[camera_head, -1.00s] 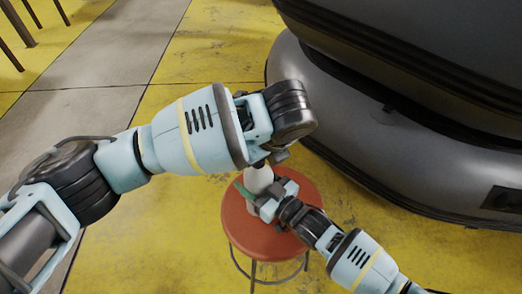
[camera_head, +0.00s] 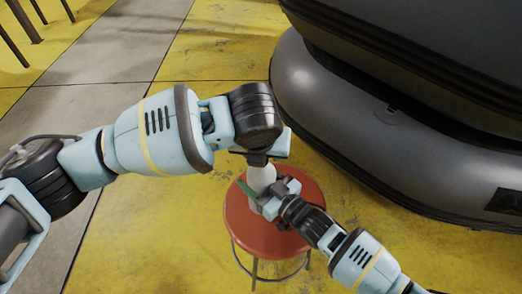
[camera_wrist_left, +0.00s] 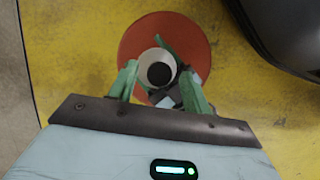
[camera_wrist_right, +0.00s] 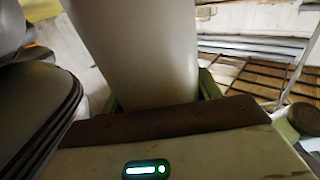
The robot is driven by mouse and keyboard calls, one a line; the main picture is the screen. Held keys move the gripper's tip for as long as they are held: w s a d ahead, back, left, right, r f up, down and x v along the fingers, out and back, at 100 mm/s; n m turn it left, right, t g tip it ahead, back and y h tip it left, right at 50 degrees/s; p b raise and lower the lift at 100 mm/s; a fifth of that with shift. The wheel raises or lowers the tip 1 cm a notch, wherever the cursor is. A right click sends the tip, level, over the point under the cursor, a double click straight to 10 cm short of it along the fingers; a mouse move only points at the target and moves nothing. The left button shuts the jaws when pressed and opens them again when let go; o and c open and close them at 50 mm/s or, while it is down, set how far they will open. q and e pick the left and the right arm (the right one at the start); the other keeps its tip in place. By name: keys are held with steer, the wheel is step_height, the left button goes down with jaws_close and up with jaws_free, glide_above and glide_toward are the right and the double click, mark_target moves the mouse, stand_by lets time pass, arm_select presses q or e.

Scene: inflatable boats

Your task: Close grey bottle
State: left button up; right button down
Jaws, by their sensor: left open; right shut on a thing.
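The grey bottle (camera_head: 261,176) is pale and stands upright over the red round stool (camera_head: 303,200). My right gripper (camera_head: 264,196) is shut on its side. In the right wrist view, the bottle (camera_wrist_right: 140,50) rises large between the fingers. My left gripper (camera_wrist_left: 158,86) is open above the bottle, its green fingers apart on either side of the bottle's top as seen in the left wrist view. There the top (camera_wrist_left: 144,62) is a pale ring around a dark round centre. I cannot tell whether that centre is a cap or an opening. The left fingers are mostly hidden in the head view.
A large dark grey inflatable boat (camera_head: 345,130) fills the right side, close behind the stool. The yellow floor (camera_head: 150,240) is clear to the left and front of the stool. Dark furniture legs (camera_head: 22,20) show at the top left.

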arm_select(q)
steer(key=shift+r, duration=2.25)
steer(key=shift+c, duration=0.4)
steer(key=n, duration=0.2)
steer(key=shift+w+r+n, duration=0.1)
steer(key=shift+n, duration=0.3)
steer(key=n, duration=0.2)
steer(key=n+g, duration=0.1)
steer(key=n, duration=0.2)
steer(key=shift+w+r, duration=0.2)
steer(key=n, duration=0.2)
steer(key=n+g, duration=0.1)
steer(key=n, duration=0.3)
steer(key=shift+w+r+n+y, duration=0.1)
steer(key=shift+r+n+y, duration=0.2)
steer(key=shift+r+n, duration=0.1)
steer(key=n, duration=0.2)
steer(key=n+g, duration=0.1)
steer(key=n, duration=0.3)
steer(key=shift+r+n, duration=0.35)
steer(key=shift+n, duration=0.05)
steer(key=n+g, duration=0.1)
steer(key=n, duration=0.2)
steer(key=shift+r, duration=0.2)
steer(key=n, duration=0.4)
steer(key=shift+r+g, duration=0.3)
